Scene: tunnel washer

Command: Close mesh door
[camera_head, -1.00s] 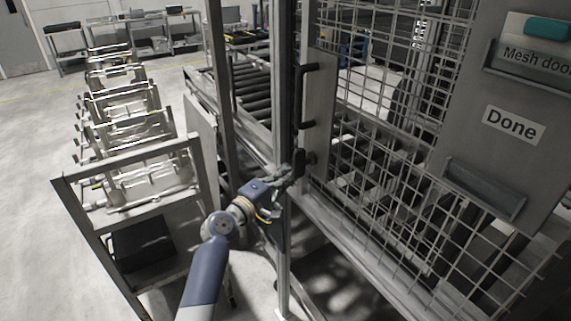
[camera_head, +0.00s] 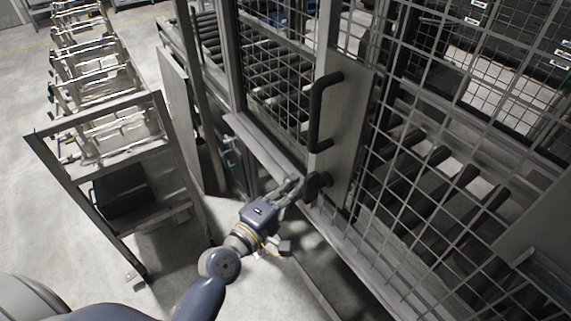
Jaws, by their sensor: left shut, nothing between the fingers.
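The mesh door (camera_head: 400,215) is a wire grid with a grey edge plate (camera_head: 348,120), on the right of the head view. A black upright handle (camera_head: 317,115) is fixed to the plate. Below it is a small dark latch (camera_head: 314,187). My left gripper (camera_head: 290,190) is shut and empty, with its fingertips close to the left of the latch; I cannot tell whether they touch it. The plate's edge stands in front of another mesh panel (camera_head: 275,75); the gap between them is hard to judge. My right gripper is not in view.
A grey metal shelf cart (camera_head: 95,125) with a dark bin (camera_head: 122,190) stands at left. Behind it is a row of metal frames (camera_head: 90,60). Rollers (camera_head: 455,185) lie behind the mesh. Bare floor is at far left.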

